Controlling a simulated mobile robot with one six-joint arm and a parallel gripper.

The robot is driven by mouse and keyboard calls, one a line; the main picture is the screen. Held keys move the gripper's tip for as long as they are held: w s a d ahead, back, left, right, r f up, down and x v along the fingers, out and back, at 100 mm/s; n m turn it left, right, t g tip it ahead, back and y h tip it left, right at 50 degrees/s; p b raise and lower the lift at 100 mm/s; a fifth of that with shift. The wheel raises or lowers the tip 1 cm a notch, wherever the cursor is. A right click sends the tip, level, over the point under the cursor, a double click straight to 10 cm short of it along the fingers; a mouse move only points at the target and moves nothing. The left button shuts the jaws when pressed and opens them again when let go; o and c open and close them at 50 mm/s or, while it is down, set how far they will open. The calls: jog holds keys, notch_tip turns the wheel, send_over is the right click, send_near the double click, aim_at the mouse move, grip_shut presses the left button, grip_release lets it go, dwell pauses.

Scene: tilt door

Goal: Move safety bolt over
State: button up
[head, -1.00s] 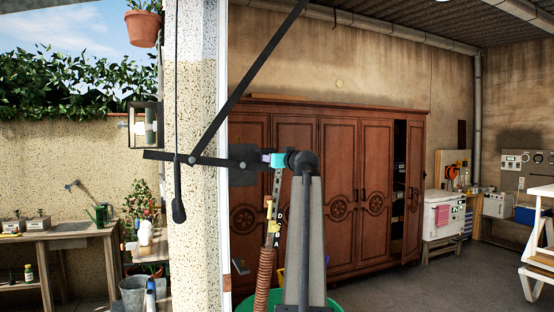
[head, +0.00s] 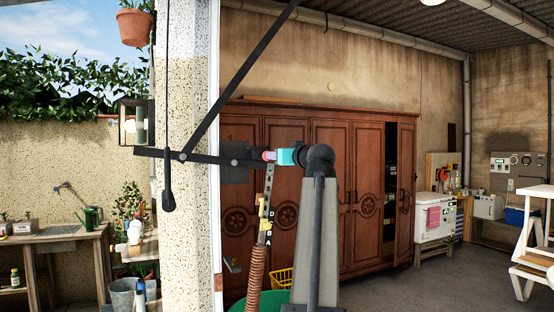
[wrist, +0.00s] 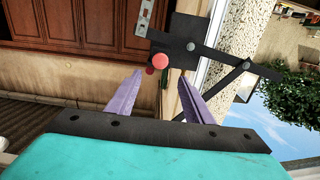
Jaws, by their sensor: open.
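The safety bolt appears as a round red knob (wrist: 160,62) by a dark metal plate (wrist: 178,40) on the door edge in the wrist view. A darker red part shows just beside it. My gripper (wrist: 162,77) has purple fingers, spread open, with the knob lying ahead of and between the fingertips; I cannot tell how deep it sits. In the head view the plate (head: 236,162) is at the left of my teal gripper (head: 270,155), whose fingers point toward it. The knob is small and hard to separate from the fingers there.
A dark lever arm (head: 168,190) and diagonal bar (head: 240,80) join the plate at the speckled pillar (head: 185,100). A perforated strip with a spring (head: 256,270) hangs below my gripper. A wooden cabinet (head: 335,180) stands behind.

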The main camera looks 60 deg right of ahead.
jog(key=shift+v, duration=0.9)
jog(key=shift+w, duration=0.15)
